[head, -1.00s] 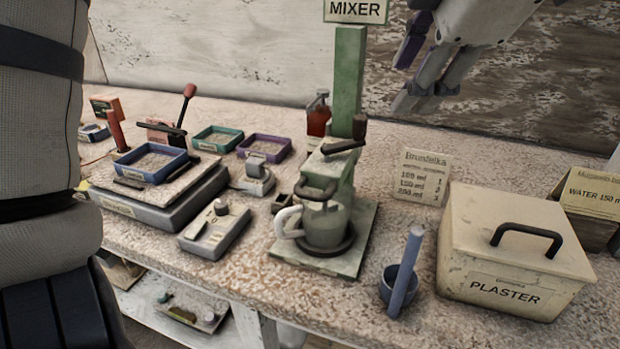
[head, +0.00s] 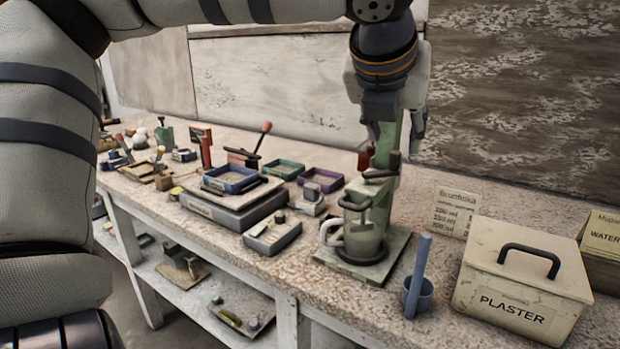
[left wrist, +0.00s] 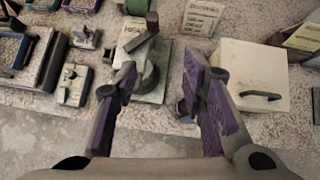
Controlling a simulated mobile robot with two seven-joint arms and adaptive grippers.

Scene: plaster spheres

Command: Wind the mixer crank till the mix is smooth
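The mixer is a green stand with a post on a square base (head: 335,258). A pale green jug (head: 363,242) with a white handle stands upright on it. The black crank (head: 378,175) with an upright dark knob (head: 394,160) is at the top; the crank also shows in the left wrist view (left wrist: 140,40). My left gripper (head: 393,122) points down above the crank and partly covers the post. In the left wrist view the purple-padded fingers (left wrist: 160,68) are apart with nothing gripped. The mix inside the jug cannot be made out. My right gripper is not in view.
Right of the mixer stand a blue-grey cup with a rod (head: 418,285), a recipe card (head: 458,210) and the plaster box (head: 525,280). Left are a grey device (head: 272,235), a scale-like press (head: 235,205) and several coloured trays. A red-topped bottle stands behind the mixer.

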